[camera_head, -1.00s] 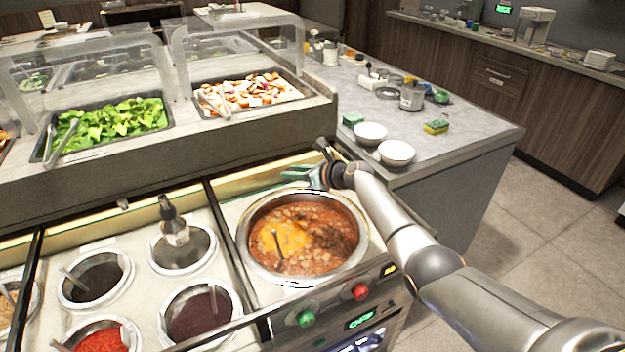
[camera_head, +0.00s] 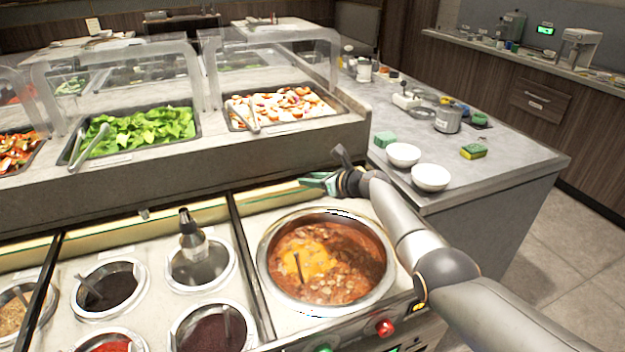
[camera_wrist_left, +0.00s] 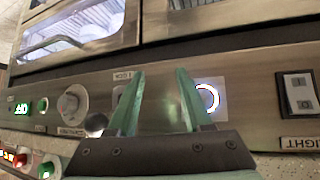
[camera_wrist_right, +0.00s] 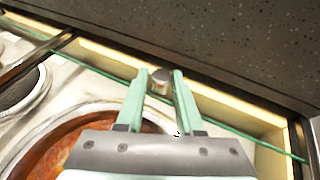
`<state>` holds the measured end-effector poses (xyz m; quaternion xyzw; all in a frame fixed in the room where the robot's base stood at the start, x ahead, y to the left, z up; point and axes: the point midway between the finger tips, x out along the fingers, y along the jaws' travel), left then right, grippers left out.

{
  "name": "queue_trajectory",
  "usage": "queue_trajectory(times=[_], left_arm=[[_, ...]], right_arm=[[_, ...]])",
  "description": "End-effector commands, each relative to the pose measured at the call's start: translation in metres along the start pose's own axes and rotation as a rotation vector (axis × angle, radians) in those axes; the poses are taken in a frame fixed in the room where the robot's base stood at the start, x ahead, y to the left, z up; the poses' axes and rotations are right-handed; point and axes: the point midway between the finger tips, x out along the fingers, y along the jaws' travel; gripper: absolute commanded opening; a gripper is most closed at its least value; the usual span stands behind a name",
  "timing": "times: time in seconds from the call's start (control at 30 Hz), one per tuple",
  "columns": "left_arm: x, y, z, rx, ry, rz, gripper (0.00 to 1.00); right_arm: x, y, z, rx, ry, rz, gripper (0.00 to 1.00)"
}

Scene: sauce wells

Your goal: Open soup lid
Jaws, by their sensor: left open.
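The soup pot (camera_head: 300,309) is a round metal well of reddish-brown soup with a handle standing in it. Its top is uncovered. A pale lid strip with a green glassy edge (camera_wrist_right: 108,72) runs behind it. My right gripper (camera_head: 308,182) is at the far side of the pot, below the counter wall. In the right wrist view a small metal knob (camera_wrist_right: 160,82) sits between its fingertips, filling the gap, so it looks shut on the knob. My left gripper (camera_wrist_left: 160,80) is open and empty, in front of a panel with knobs and switches; the head view does not show it.
Sauce wells (camera_head: 109,285) and a dark-topped bottle (camera_head: 191,240) stand left of the soup. The raised counter wall (camera_head: 130,190) rises right behind the lid strip. Two white bowls (camera_head: 431,177) and a sponge (camera_head: 474,152) are on the side counter. Floor at right is clear.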

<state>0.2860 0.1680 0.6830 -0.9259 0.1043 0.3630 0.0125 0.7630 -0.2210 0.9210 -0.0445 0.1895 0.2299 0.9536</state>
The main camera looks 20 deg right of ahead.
Motion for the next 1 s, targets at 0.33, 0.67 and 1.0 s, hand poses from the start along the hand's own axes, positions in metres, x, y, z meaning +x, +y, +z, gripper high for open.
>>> queue_trajectory(times=[0.33, 0.67, 1.0], left_arm=[[0.000, 0.000, 0.000, 0.001, 0.000, 0.000, 0.50], [-0.012, 0.001, -0.013, 0.001, 0.000, 0.000, 0.50], [-0.037, 0.003, -0.041, 0.001, 0.002, 0.000, 0.50]], right_arm=[[0.000, -0.001, -0.001, -0.001, 0.001, -0.001, 0.60], [-0.012, -0.001, 0.003, -0.001, 0.002, -0.002, 0.60], [-0.051, -0.001, 0.003, -0.002, 0.002, -0.002, 0.60]])
